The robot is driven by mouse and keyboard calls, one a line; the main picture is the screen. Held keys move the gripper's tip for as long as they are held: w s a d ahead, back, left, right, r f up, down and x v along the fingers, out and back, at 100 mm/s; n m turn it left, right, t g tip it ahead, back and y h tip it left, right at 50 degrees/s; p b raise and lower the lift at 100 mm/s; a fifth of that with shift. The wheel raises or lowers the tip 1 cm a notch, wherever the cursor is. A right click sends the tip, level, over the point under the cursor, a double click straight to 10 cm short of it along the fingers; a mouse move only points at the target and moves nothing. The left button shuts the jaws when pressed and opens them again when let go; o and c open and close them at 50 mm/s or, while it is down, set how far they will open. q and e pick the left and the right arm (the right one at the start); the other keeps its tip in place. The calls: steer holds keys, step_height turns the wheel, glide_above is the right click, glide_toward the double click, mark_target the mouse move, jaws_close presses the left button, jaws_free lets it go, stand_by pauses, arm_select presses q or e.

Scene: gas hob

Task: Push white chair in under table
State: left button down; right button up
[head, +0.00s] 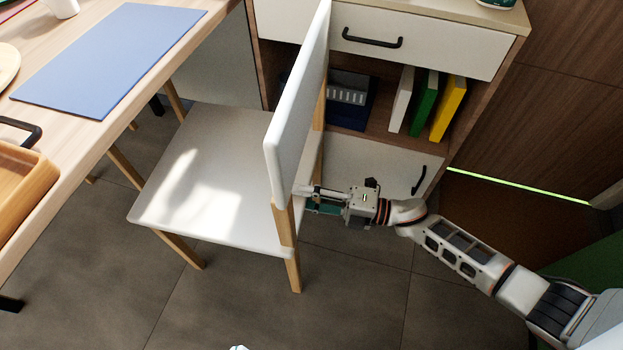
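The white chair (205,180) has a white seat and backrest (300,95) on light wooden legs. It stands on the grey tiled floor with its seat front pointing left toward the table. The wooden table (95,150) runs along the left side, and its edge is near the seat's front. My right gripper (308,199) comes in from the right and is at the backrest's lower rear, by the wooden post. It seems to touch the chair there. Its fingertips are partly hidden, so its opening is unclear.
A blue mat (110,55) and a wooden tray (22,190) lie on the table. A cabinet with a drawer (420,40) and books (425,102) stands close behind the chair. The floor (230,300) in front is clear.

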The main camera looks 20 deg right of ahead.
steer(key=shift+w+a, duration=0.1)
jaws_close()
